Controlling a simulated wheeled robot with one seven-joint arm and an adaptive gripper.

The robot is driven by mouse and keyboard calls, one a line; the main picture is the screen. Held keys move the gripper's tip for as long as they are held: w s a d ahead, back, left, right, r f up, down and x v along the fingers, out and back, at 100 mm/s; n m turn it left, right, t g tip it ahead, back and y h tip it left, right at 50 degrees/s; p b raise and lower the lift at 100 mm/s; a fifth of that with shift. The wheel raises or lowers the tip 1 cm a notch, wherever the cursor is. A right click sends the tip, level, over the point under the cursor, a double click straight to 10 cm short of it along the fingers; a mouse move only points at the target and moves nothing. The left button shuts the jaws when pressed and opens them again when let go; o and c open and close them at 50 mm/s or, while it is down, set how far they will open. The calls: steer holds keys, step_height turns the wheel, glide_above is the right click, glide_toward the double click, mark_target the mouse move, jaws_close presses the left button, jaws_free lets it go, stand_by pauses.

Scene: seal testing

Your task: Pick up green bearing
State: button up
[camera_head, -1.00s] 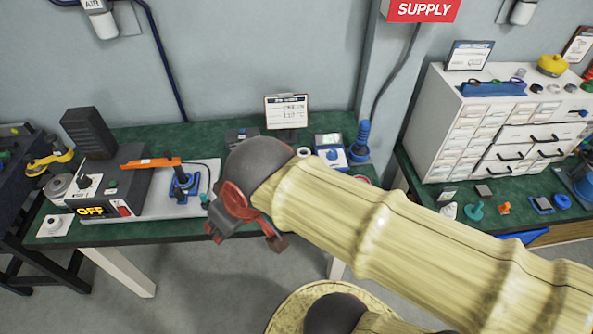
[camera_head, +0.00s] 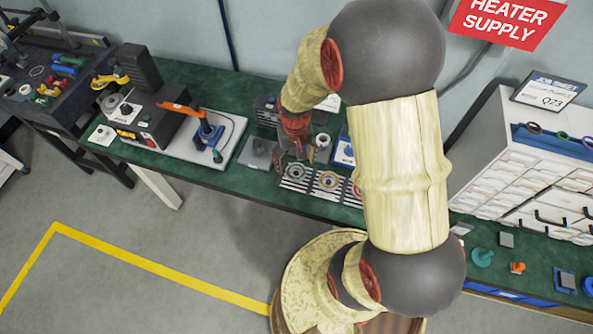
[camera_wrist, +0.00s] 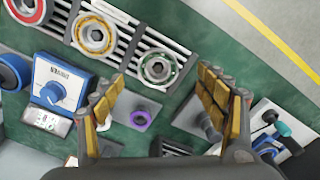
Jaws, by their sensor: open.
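The green bearing (camera_wrist: 158,68), a metal ring with a green inner band, lies in the end slot of a slotted rack (camera_wrist: 128,52) on the green table. In the wrist view it lies just past the gap between my fingertips. It also shows in the head view (camera_head: 295,172). My gripper (camera_wrist: 161,88) is open and empty, pointing down over the rack. In the head view my gripper (camera_head: 294,152) hides part of the table behind the rack. The height of my fingertips above the bearing is hard to tell.
A yellow-ringed bearing (camera_wrist: 93,34) and a red-ringed one (camera_wrist: 27,8) sit in the neighbouring slots. A blue dial box (camera_wrist: 57,88) and a purple ring on a grey plate (camera_wrist: 141,118) stand close by. A press station (camera_head: 208,140) stands to the left.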

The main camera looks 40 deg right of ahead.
mark_target(296, 172)
steer(key=f, duration=0.2)
steer(key=f+b, duration=0.1)
steer(key=f, duration=0.3)
steer(key=shift+w+d+b, duration=0.3)
steer(key=shift+w, duration=0.05)
steer(key=shift+c, duration=1)
steer(key=c, duration=1.3)
